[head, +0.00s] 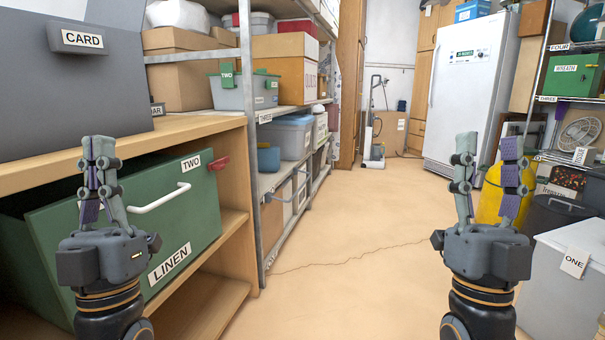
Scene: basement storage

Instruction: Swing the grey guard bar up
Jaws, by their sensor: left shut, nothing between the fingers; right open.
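A grey metal bar (190,56) runs level across the front of the shelf at the upper left; I cannot tell whether it is the guard bar or a fixed shelf edge. My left gripper (98,150) points up with its fingers together and empty. It stands in front of the green LINEN drawer (135,220), below and left of the bar. My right gripper (488,148) points up at the right with its fingers apart and nothing between them. It is far from the shelves.
The green drawer has a white handle (158,199) and a red tab (217,163). A grey CARD box (80,95) stands above it. Bins fill the shelves behind a metal post (252,150). A white ONE bin (565,290) stands right. The middle floor (340,240) is clear.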

